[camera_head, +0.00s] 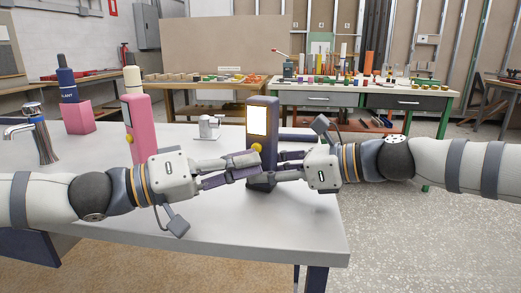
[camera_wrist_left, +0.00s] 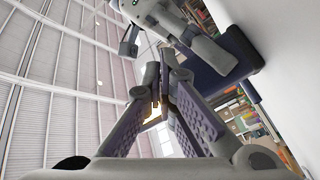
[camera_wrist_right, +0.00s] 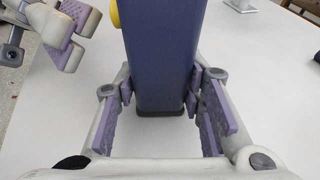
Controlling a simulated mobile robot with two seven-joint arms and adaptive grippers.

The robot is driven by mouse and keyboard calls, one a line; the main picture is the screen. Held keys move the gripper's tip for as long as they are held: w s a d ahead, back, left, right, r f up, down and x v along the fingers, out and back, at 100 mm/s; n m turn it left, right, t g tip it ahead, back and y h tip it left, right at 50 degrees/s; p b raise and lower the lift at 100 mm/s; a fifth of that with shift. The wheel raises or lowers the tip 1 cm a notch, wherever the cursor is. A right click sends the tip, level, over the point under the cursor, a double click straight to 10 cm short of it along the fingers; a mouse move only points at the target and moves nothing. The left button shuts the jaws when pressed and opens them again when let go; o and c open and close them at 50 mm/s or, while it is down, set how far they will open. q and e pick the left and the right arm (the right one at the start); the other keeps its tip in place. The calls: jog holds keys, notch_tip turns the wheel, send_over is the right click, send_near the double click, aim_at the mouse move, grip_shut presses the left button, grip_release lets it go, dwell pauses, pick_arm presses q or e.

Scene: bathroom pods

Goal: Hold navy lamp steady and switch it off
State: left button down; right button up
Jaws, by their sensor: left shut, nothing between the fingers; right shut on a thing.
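The navy lamp (camera_head: 264,108) stands upright on the grey table, its front panel (camera_head: 257,120) glowing. A yellow knob (camera_head: 256,147) sits on its front below the panel; it also shows in the right wrist view (camera_wrist_right: 114,13). My right gripper (camera_head: 270,168) is shut on the lamp's lower body; the right wrist view shows the navy body (camera_wrist_right: 163,60) between its fingers. My left gripper (camera_head: 258,163) is shut and empty, its fingertips in front of the lamp just below the knob. I cannot tell whether they touch the lamp.
A pink lamp-like body (camera_head: 141,125) with a cream top stands left of my left gripper. A pink block (camera_head: 79,117) with a navy bottle (camera_head: 67,84) and a faucet (camera_head: 33,125) are farther left. A small white tap (camera_head: 208,126) stands behind. The front tabletop (camera_head: 240,228) is clear.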

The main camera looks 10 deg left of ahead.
pick_arm(q)
jog(key=shift+w, duration=0.1)
pick_arm(e)
jog(key=shift+f, duration=0.1)
pick_arm(q)
jog(key=shift+w+d, duration=0.1)
jog(key=shift+w, duration=0.45)
jog(key=shift+s, duration=0.1)
dwell(0.3)
jog(key=shift+s, duration=0.55)
jog(key=shift+s+a, duration=0.3)
jog(key=shift+s, duration=0.65)
jog(key=shift+s+a, duration=0.35)
jog(key=shift+s, duration=0.65)
jog(key=shift+s+a, duration=0.3)
jog(key=shift+s, duration=0.65)
